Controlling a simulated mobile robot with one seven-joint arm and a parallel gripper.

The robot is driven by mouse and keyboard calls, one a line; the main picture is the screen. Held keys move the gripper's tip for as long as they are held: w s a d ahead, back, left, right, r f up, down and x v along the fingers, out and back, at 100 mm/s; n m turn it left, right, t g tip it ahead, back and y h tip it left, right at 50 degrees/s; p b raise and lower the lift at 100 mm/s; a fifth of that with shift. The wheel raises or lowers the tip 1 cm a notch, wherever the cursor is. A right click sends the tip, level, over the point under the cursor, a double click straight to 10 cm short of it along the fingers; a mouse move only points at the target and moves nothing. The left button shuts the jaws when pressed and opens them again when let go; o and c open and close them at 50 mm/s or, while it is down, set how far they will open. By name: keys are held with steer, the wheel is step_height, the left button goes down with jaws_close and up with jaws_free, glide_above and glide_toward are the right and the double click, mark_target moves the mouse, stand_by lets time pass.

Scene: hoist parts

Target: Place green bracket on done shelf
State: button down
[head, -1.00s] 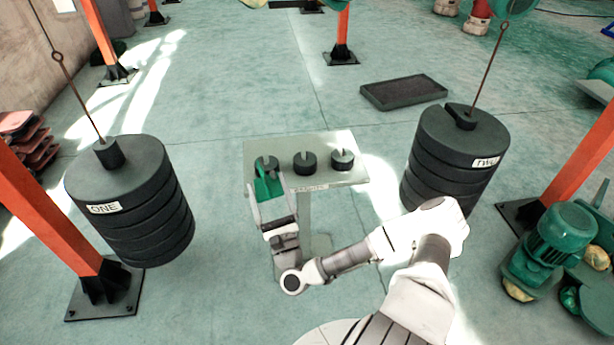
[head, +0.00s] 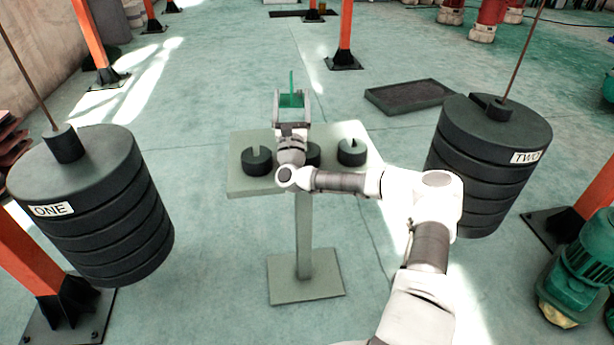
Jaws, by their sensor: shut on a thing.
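The green bracket (head: 290,99) is between the jaws of my gripper (head: 292,106), in the head view above centre. It has a flat plate and a thin upright part. My gripper is shut on it and points away from me, over or just past the far edge of the small stand (head: 240,182). I cannot tell its exact height above the stand. No shelf marked as done can be made out.
Dark slotted weights sit on the stand: one at left (head: 257,162), one at right (head: 352,152), one partly behind my arm. Large hanging weight stacks ONE (head: 95,205) and TWO (head: 490,150) flank it. A dark floor tray (head: 408,97) lies behind.

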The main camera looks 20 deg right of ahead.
steer(key=shift+w+d, duration=0.35)
steer(key=shift+d, duration=0.1)
steer(key=b, duration=0.2)
glide_above(307, 154)
steer(key=s+a, duration=0.1)
steer(key=s, duration=0.2)
step_height(307, 154, down, 7)
steer(key=shift+w+f+b, duration=0.15)
steer(key=shift+f+b, duration=0.25)
steer(key=shift+f, duration=0.5)
steer(key=shift+w+f+b, duration=0.15)
steer(key=shift+f+b, duration=0.2)
steer(key=shift+f, duration=0.55)
steer(key=shift+f+b, duration=0.4)
steer(key=shift+b, duration=0.15)
jaws_free()
